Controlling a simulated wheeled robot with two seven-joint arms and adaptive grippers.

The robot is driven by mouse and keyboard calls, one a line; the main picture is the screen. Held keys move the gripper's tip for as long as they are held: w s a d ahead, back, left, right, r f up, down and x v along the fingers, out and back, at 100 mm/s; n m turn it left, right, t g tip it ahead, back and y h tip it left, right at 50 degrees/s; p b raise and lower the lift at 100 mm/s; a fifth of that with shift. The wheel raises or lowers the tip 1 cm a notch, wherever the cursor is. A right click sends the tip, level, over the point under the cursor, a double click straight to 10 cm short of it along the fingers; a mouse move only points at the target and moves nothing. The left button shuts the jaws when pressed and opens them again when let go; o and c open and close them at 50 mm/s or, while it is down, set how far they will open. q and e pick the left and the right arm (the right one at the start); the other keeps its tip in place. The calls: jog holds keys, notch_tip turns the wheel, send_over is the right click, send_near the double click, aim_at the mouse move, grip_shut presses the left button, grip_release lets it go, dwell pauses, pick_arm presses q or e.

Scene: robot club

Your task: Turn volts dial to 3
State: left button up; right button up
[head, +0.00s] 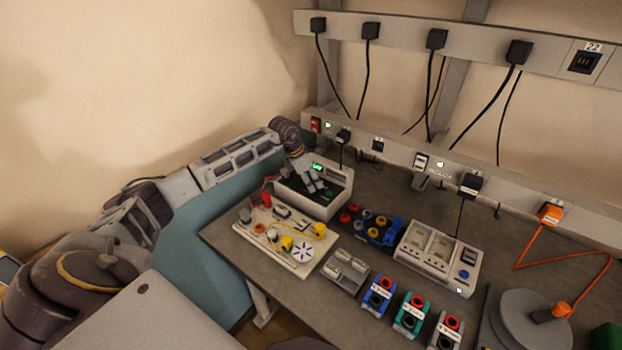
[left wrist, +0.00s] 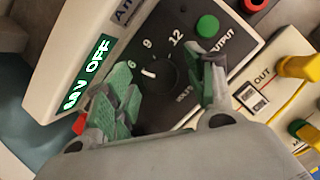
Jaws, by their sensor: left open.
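The power supply (head: 340,182) is a pale box with a black front panel at the back of the bench. My left gripper (head: 312,180) is open at the panel. Its fingers (left wrist: 168,92) stand on either side of the dial, with no clear contact visible. My right gripper is out of view.
A green output button (left wrist: 207,26) sits near the dial. A circuit board (head: 285,255) with wires lies in front of the supply. A charger unit (head: 438,262) and several coloured modules stand to the right. Plugs and cables hang from the wall rails behind.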

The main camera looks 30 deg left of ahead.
pick_arm(q)
jog(key=c, duration=1)
jog(key=shift+n+b, duration=0.3)
jog(key=shift+n, duration=0.3)
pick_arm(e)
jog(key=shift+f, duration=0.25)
pick_arm(q)
jog(key=shift+d+n+t+y+b, duration=0.1)
jog(key=shift+n+t+y+b, duration=0.2)
jog(key=shift+n+y+b, duration=0.7)
jog(key=shift+d+r+n+y+b, duration=0.1)
jog(key=shift+n+y+b, duration=0.5)
jog(key=shift+n, duration=2.2)
jog(key=shift+b, duration=0.3)
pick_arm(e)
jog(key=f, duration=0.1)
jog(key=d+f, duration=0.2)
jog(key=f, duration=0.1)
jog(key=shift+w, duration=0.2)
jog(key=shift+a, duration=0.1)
